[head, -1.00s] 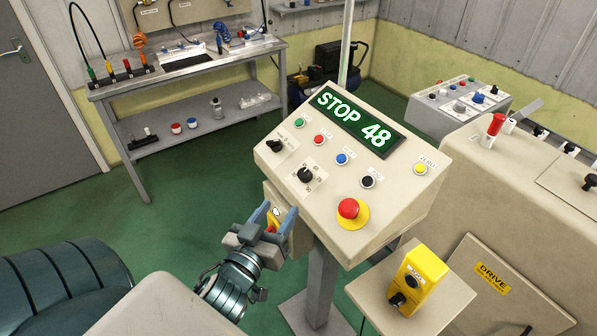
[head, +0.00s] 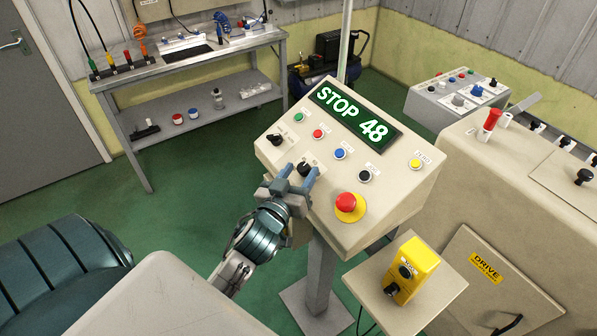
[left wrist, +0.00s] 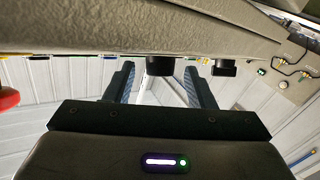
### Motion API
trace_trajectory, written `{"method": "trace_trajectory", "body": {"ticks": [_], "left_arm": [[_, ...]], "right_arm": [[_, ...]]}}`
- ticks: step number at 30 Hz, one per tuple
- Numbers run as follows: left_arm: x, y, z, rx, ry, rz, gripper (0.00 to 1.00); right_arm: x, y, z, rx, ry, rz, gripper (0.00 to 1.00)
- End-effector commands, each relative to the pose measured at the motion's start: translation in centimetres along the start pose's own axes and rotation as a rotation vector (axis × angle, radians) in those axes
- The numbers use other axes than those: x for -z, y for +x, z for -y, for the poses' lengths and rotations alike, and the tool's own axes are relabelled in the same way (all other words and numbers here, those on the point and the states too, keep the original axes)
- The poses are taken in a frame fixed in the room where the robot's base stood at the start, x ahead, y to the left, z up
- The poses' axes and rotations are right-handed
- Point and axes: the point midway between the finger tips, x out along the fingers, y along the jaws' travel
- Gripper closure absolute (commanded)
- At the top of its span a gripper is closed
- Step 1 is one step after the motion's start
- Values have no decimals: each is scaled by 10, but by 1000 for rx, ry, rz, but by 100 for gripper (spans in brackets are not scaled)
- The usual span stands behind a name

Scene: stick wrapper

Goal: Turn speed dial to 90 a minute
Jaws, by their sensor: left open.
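The beige console's sloped panel (head: 300,230) has a lit display (head: 354,117) reading STOP 48. A black dial knob (head: 304,170) with a printed scale, which looks like the speed dial, sits low on the panel. My left gripper (head: 302,172) is open, with one finger on each side of this knob. The scale is mostly covered by the gripper. In the left wrist view the knob (left wrist: 160,66) shows between the open fingers (left wrist: 160,88); I cannot tell whether they touch it. My right gripper is not in view.
Another black knob (head: 275,140) is up and left of the dial. A red mushroom button (head: 346,202) is to its right, and colored buttons line the panel. A yellow box (head: 412,266) stands on a shelf at lower right. Green floor is open at left.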

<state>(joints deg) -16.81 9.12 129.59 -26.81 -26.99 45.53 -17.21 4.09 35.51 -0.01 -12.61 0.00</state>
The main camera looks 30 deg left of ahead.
Motion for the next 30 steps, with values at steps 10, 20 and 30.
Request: {"method": "trace_trajectory", "body": {"ticks": [10, 20, 30], "left_arm": [[0, 0, 0, 0, 0, 0, 94], [0, 0, 1, -35, 18, -3, 95], [-1, 1, 7, -231, 109, -12, 95]], "right_arm": [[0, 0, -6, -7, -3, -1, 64], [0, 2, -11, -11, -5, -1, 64], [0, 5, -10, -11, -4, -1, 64]]}}
